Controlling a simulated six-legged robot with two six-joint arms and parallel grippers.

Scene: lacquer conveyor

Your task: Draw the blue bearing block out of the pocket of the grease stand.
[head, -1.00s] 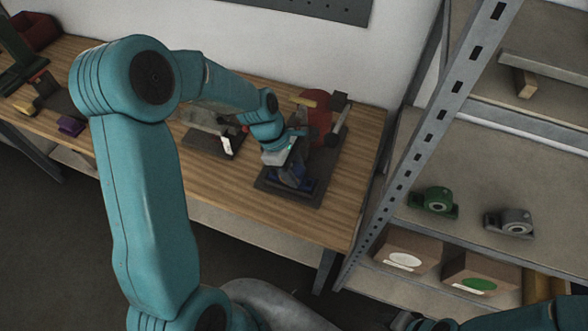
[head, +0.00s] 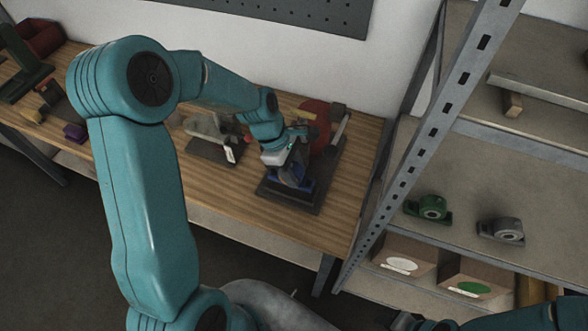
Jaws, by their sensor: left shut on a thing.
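The blue bearing block (head: 297,185) is in the front part of the grease stand on the wooden bench. The grease stand has a dark flat base (head: 318,204) and a red part (head: 316,116) at its back. My left gripper (head: 289,174) comes down from above and is shut on the bearing block, which sits low, close over the base. The gripper and wrist hide the block's upper part and most of the pocket, so I cannot tell whether its bottom touches the stand.
Left of the stand is a grey fixture (head: 215,152) on a dark plate. A purple block (head: 75,132) and a red bin (head: 40,37) are further left. A metal shelf post (head: 432,135) rises to the right; shelves hold a green bearing (head: 432,207) and a grey bearing (head: 502,230).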

